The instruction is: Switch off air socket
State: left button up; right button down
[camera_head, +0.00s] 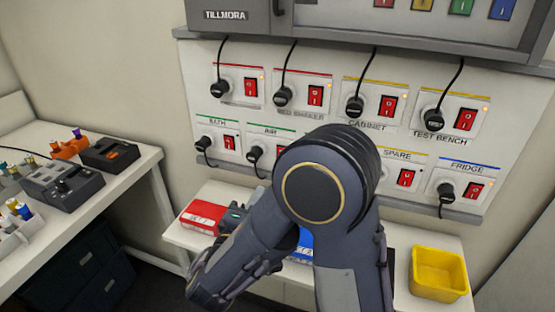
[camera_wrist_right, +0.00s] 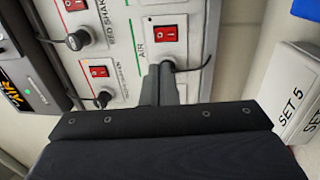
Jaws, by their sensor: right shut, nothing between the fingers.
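The AIR socket's red switch (camera_wrist_right: 165,34) is in clear view in the right wrist view, above the fingertips in that picture. In the head view the AIR plug (camera_head: 254,154) sits in the panel's lower row; its switch is hidden or nearly hidden by my right arm. My right gripper (camera_wrist_right: 166,72) is shut and empty. Its fingers point at the panel, overlapping the AIR plug area below the switch in the wrist picture; I cannot tell whether they touch. A black cable comes out beside the fingertips. My left gripper is in neither view.
The wall panel (camera_head: 310,130) carries several neighbouring plugs and red switches, including BATH (camera_head: 229,143), CABINET (camera_head: 388,106) and SPARE (camera_head: 405,178). Below stand a red box (camera_head: 203,214) and a yellow bin (camera_head: 438,274). A side bench (camera_head: 122,180) is at left.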

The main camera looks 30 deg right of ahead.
aim_at(270, 152)
jog(key=p+x, duration=0.3)
jog(key=x, duration=1)
jog(key=shift+d, duration=0.25)
jog(key=shift+w+d+r+g+y, duration=0.15)
jog(key=shift+d+r+g+y, duration=0.2)
jog(key=shift+g, duration=0.25)
jog(key=shift+a, duration=0.1)
